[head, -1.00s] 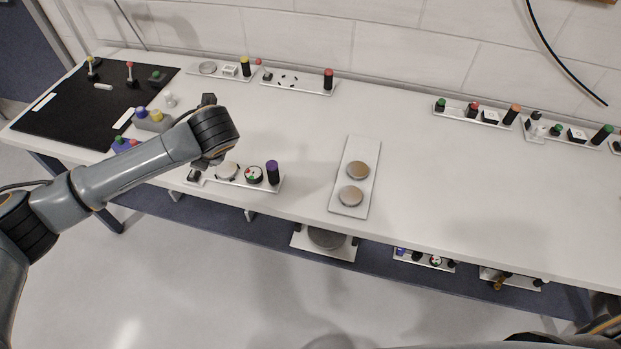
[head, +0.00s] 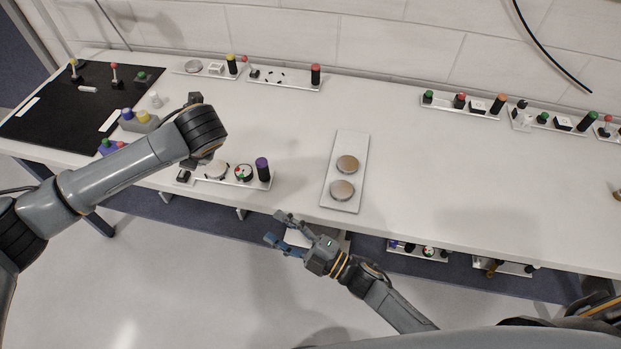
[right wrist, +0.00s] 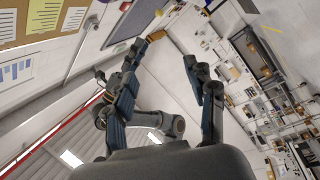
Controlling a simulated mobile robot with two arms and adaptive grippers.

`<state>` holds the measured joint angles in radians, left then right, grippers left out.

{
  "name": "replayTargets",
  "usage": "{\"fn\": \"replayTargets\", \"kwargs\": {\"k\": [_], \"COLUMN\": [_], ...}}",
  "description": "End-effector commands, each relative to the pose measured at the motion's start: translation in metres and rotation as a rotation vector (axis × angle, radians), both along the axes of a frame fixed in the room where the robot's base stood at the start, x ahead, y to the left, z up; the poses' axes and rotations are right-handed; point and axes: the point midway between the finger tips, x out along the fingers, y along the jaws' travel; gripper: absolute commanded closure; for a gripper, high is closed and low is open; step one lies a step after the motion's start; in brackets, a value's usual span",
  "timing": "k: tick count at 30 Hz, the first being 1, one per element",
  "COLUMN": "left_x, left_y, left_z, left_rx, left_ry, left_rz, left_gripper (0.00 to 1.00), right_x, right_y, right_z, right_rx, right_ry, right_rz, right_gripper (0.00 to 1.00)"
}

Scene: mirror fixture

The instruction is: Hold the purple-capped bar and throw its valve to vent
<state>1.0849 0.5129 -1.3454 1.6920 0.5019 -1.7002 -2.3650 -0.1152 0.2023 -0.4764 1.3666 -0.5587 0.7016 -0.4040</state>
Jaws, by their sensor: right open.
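The purple-capped bar (head: 254,184) is a white strip near the table's front edge. It carries a purple post (head: 262,168) at its right end, a round dial with red and green marks (head: 243,173), a pale round disc (head: 216,169) and a dark block (head: 183,176) at the left. My left gripper (head: 190,163) is at the bar's left end, mostly hidden behind my wrist; its fingers cannot be made out. My right gripper (head: 279,228) is open and empty, in front of the table edge, below and right of the purple post. Its spread fingers show in the right wrist view (right wrist: 163,56).
A white plate with two tan discs (head: 349,143) lies right of the bar. Other capped bars (head: 285,83) line the wall. A black mat (head: 50,115) with levers is at the left. A lower shelf (head: 370,250) holds more bars. The table's middle right is clear.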

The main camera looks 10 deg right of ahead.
Motion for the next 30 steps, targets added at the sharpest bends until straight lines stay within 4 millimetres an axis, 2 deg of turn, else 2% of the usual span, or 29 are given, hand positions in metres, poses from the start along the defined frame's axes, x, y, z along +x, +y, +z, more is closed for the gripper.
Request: {"fn": "replayTargets", "kwargs": {"k": [1, 3, 6, 15, 19, 24, 30], "left_x": [0.000, 0.000, 0.000, 0.000, 0.000, 0.000, 0.000], "left_y": [0.000, 0.000, 0.000, 0.000, 0.000, 0.000, 0.000], "left_z": [0.000, 0.000, 0.000, 0.000, 0.000, 0.000, 0.000], "left_rx": [0.000, 0.000, 0.000, 0.000, 0.000, 0.000, 0.000], "left_ry": [0.000, 0.000, 0.000, 0.000, 0.000, 0.000, 0.000], "left_rz": [0.000, 0.000, 0.000, 0.000, 0.000, 0.000, 0.000], "left_gripper": [0.62, 0.62, 0.62, 0.62, 0.62, 0.62, 0.62], "right_x": [0.003, 0.011, 0.028, 0.079, 0.093, 0.102, 0.113], "right_y": [0.006, 0.002, -0.010, -0.057, -0.074, -0.084, -0.075], "right_z": [0.029, 0.041, 0.045, 0.040, 0.036, 0.034, 0.034], "right_rx": [-0.073, -0.208, -0.412, -1.015, -1.197, -1.321, -1.347], "right_ry": [-0.192, -0.400, -0.649, -1.274, -1.454, -1.578, -1.605], "right_rz": [0.034, 0.026, -0.015, -0.116, -0.125, -0.124, -0.125], "right_gripper": [0.44, 0.44, 0.44, 0.44, 0.44, 0.44, 0.44]}}
